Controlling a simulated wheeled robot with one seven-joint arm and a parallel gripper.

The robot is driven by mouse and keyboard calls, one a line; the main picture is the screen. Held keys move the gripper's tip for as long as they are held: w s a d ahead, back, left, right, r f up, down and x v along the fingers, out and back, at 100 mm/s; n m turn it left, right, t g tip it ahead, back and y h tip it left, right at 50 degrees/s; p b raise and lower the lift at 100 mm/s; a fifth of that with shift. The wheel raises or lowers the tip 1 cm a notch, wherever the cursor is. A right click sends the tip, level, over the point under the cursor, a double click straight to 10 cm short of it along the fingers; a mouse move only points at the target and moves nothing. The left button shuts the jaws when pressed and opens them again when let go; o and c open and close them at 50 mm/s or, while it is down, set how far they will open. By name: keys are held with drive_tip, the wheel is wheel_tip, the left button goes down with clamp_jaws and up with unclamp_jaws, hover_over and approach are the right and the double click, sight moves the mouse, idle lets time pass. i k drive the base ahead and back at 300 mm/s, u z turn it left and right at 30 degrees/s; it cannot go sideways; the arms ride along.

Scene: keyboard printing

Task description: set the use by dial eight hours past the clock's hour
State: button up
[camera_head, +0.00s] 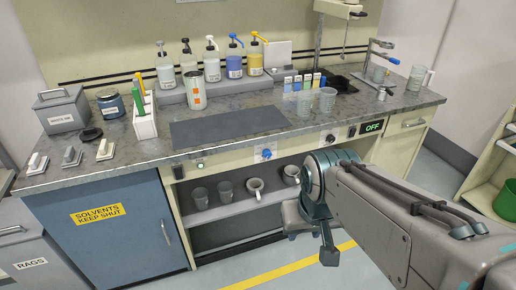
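A blue dial (266,153) sits on the cream front panel under the bench top. A dark dial on a white plate (331,138) sits farther right on that panel. Their markings are too small to read, so I cannot tell which is the use by dial. No clock face shows. My gripper (328,250) hangs in front of the open shelves, below and apart from both dials. It is seen partly from behind my arm, and whether its fingers are open is not clear.
A display reading OFF (372,127) is right of the dials. Pump bottles (211,60), clear cups (327,100) and a dark mat (230,126) are on the bench (400,100). Mugs (255,187) stand on the shelf below. A blue cabinet (120,230) is at left.

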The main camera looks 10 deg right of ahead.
sight(267, 153)
drive_tip(key=u, duration=0.45)
drive_tip(key=i, duration=0.55)
drive_tip(key=z, duration=1.15)
